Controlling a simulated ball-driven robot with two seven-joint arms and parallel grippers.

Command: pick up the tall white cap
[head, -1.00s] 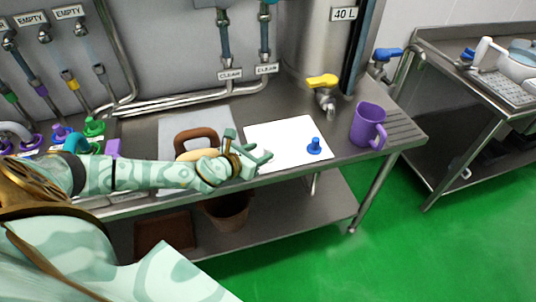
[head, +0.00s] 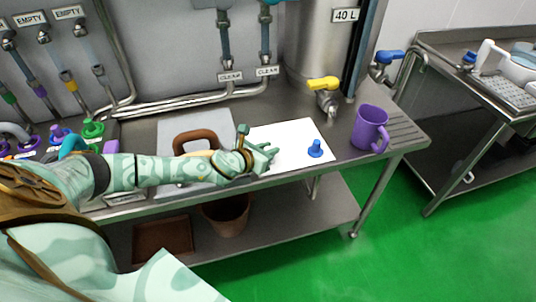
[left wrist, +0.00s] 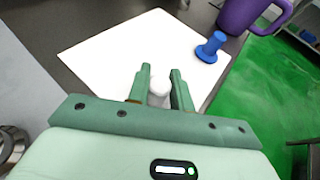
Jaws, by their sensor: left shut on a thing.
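The tall white cap (left wrist: 159,88) shows in the left wrist view between the two green fingers of my left gripper (left wrist: 159,76). The fingers are shut on it, over the white mat (left wrist: 103,48). In the head view my left gripper (head: 266,155) is low at the left part of the white mat (head: 305,135), and it hides the cap there. I cannot tell whether the cap touches the mat. My right gripper is not in view.
A blue cap (head: 315,149) stands on the mat's right part, with a purple jug (head: 368,127) to its right. A brown-handled thing (head: 197,137) lies on a grey mat to the left. A yellow-handled tap (head: 323,84) is behind. The counter's front edge is close.

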